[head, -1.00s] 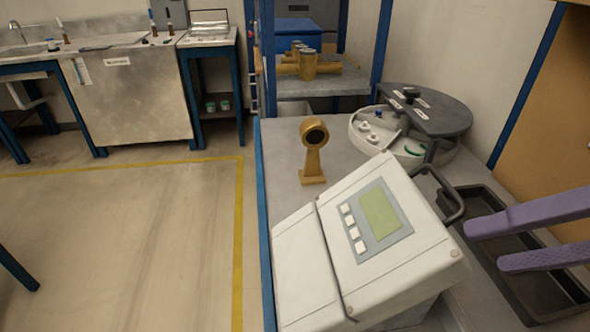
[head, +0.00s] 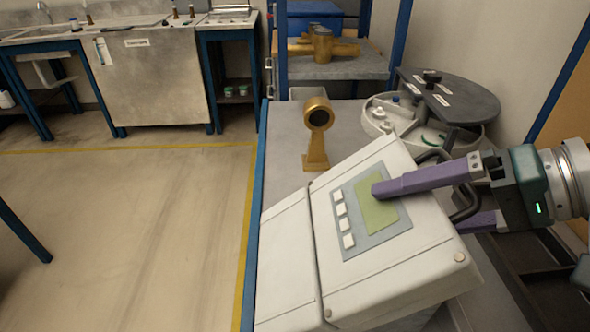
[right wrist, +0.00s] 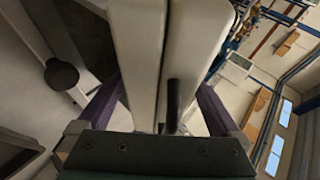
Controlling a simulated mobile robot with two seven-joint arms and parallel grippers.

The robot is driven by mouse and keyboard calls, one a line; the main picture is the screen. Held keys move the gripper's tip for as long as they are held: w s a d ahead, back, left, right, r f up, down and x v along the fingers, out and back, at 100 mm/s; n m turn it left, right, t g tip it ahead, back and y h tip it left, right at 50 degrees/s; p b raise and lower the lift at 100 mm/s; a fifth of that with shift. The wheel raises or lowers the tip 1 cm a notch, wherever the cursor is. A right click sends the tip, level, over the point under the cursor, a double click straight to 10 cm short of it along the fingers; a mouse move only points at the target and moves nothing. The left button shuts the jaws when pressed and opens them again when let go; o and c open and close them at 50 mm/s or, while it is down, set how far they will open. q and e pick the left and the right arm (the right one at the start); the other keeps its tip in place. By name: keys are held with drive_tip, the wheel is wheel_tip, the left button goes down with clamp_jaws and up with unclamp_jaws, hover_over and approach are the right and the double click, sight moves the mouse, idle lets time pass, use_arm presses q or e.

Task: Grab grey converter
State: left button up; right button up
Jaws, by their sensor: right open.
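The grey converter (head: 290,255) is a pale grey box with a green screen and several white buttons. It stands tilted on the bench in the lower middle of the head view. My right gripper (head: 420,207) is open at its right side. One purple finger lies in front of the screen face; the other is lower, its tip hidden behind the box. In the right wrist view the converter (right wrist: 138,50) is between the two open fingers of my gripper (right wrist: 160,100). I cannot tell whether either finger touches it. My left gripper is out of view.
A brass fitting (head: 317,135) stands on the bench (head: 285,150) behind the converter. A round tray with a dark lid (head: 450,98) is at the back right. A dark tray (head: 535,265) lies beneath my right arm. Open floor is to the left.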

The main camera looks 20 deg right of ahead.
drive_tip(key=shift+w+a+f, duration=0.15)
drive_tip(key=shift+w, duration=0.05)
clamp_jaws()
idle(0.7)
drive_tip(key=shift+r, duration=0.2)
